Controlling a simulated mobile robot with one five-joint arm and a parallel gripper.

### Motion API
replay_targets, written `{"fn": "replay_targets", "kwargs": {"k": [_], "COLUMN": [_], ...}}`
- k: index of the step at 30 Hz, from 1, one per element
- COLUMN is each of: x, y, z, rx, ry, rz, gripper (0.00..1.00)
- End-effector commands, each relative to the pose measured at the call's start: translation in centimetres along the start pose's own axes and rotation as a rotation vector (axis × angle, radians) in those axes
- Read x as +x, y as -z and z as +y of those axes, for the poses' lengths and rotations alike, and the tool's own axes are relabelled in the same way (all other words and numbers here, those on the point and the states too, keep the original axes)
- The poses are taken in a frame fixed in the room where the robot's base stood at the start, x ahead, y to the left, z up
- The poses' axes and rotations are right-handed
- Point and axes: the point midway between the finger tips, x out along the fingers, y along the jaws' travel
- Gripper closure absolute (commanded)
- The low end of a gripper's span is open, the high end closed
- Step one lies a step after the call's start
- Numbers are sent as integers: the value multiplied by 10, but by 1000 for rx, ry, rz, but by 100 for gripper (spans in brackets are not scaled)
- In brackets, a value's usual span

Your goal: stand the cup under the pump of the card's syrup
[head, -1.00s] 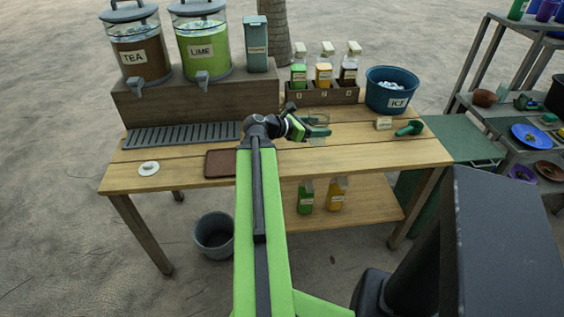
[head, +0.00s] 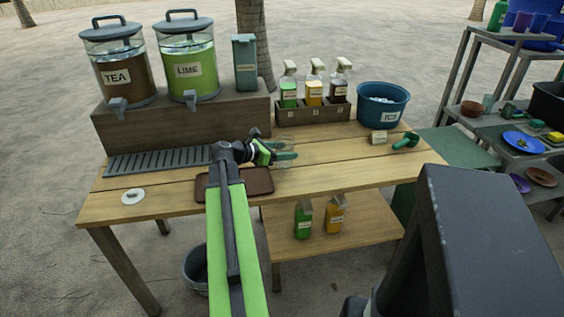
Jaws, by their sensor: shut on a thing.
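My gripper (head: 287,155) is shut on a clear cup (head: 285,163), partly hidden by the fingers, over the wooden table in front of the syrup rack. I cannot tell whether the cup touches the table. Three pump bottles stand in the wooden rack (head: 313,114): a green one (head: 289,93) at left, an orange one (head: 314,93) in the middle and a dark brown one (head: 339,91) at right. The cup is in front of the rack's left end, apart from the pumps.
A blue ice tub (head: 383,104) and a green scoop (head: 406,141) are at right. A brown tray (head: 258,184) lies left of the cup. TEA (head: 121,78) and LIME (head: 188,70) dispensers stand on a riser. Spare bottles (head: 304,219) sit on the lower shelf.

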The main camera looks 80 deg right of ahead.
Motion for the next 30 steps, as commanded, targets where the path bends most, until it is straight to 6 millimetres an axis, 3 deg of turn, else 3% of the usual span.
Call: {"fn": "replay_targets", "kwargs": {"k": [1,3,15,16,18,21,30], "x": [9,16,22,22,22,23,22], "y": [16,26,26,26,24,24,22], "z": [-2,-4,-6,-6,-7,-7,-7], "rx": [2,3,6,6,7,7,7], "ry": [4,10,17,17,18,19,20], "rz": [0,0,0,0,0,0,0], "gripper": [87,87,87,40,31,19,19]}}
